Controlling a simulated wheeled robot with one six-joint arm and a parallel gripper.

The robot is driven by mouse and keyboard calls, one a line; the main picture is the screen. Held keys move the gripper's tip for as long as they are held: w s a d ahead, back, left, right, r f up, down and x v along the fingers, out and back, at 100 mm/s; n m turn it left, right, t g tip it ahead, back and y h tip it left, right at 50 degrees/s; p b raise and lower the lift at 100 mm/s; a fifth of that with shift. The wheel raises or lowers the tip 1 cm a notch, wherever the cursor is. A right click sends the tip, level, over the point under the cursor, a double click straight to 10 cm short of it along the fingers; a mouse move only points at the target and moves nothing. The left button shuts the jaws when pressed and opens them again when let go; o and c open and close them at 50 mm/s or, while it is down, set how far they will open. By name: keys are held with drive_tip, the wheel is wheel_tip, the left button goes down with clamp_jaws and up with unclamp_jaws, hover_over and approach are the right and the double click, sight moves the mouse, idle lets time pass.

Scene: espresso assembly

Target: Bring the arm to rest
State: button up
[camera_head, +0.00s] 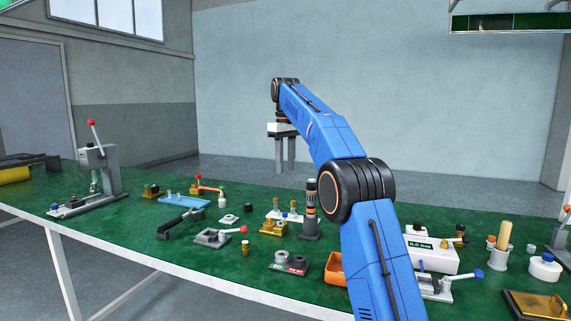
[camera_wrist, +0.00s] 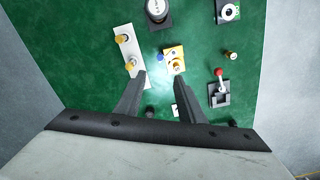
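My arm is raised over the green table (camera_head: 150,228), bent at the elbow, with its end hanging down above the back part of the table. My gripper (camera_head: 285,170) points downward, with its two fingers apart and nothing between them. In the wrist view the gripper (camera_wrist: 160,76) also shows two separate dark fingers with an empty gap. The fingers are well clear of the things below.
Several fixtures and small parts stand below, among them a lever press (camera_head: 99,171), a blue tray (camera_head: 187,200), a dark upright cylinder (camera_head: 311,210), an orange bin (camera_head: 336,268) and a white gauge box (camera_head: 427,254). The air around the gripper is free.

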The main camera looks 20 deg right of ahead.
drive_tip(key=shift+r, duration=0.2)
drive_tip(key=s+d+f+m+t, duration=0.2)
drive_tip(key=s+m, duration=0.1)
drive_tip(key=s, duration=2.4)
drive_tip(key=s+d+f+m+t, duration=0.1)
drive_tip(key=s+f+m+t, duration=0.1)
drive_tip(key=s+f, duration=2.2)
drive_tip(key=s+m, duration=0.1)
drive_tip(key=s, duration=0.3)
drive_tip(key=shift+s+d+f+t, duration=0.15)
drive_tip(key=shift+s+f+t, duration=0.15)
drive_tip(key=shift+t, duration=0.1)
